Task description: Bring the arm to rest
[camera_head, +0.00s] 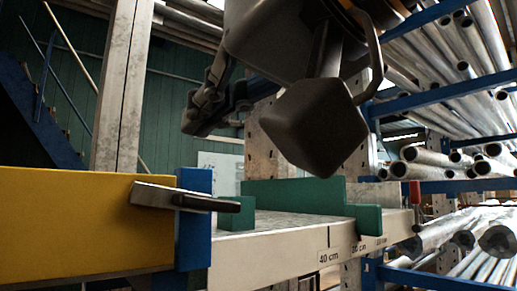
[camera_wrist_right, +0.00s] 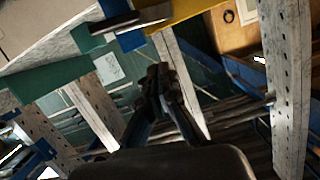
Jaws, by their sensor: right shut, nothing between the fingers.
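My right arm (camera_head: 275,40) reaches in from the top of the head view, with a large dark wrist body in front. My right gripper (camera_head: 190,128) is at its left end, above the yellow and blue parts and apart from them. It also shows in the middle of the right wrist view (camera_wrist_right: 158,72), with its fingers shut and nothing between them. My left gripper shows in neither view.
Below stands a pale rail (camera_head: 290,245) with centimetre marks. Racks of metal pipes (camera_head: 450,160) fill the right. Blue stairs (camera_head: 45,110) are at left.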

